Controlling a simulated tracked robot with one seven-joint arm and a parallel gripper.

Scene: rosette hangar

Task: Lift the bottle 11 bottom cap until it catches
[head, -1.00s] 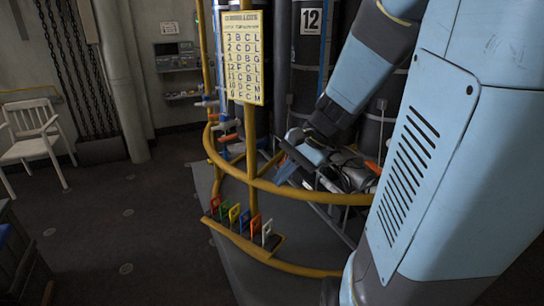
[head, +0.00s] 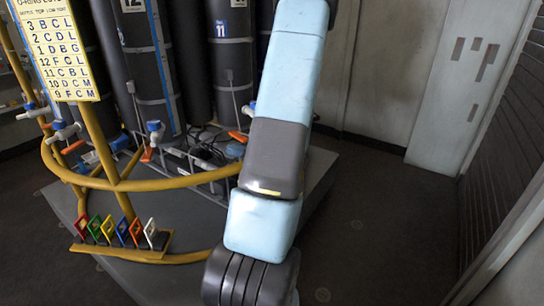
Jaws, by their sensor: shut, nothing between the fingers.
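Bottle 11 (head: 233,98), a tall dark cylinder with an "11" label (head: 229,78), stands behind the yellow rail, left of my arm. Its lower end is dim and crowded by fittings. An orange lever (head: 238,136) and a blue fitting lie near its foot, but I cannot make out the bottom cap. My arm rises through the middle of the head view and leaves it at the top, so my gripper is out of sight.
A curved yellow rail (head: 185,182) runs in front of the bottles. Bottle 12 (head: 147,70) stands to the left, with a blue valve (head: 155,129). A list board (head: 68,50) and a rack of coloured tags (head: 122,232) are at left. Floor at right is clear.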

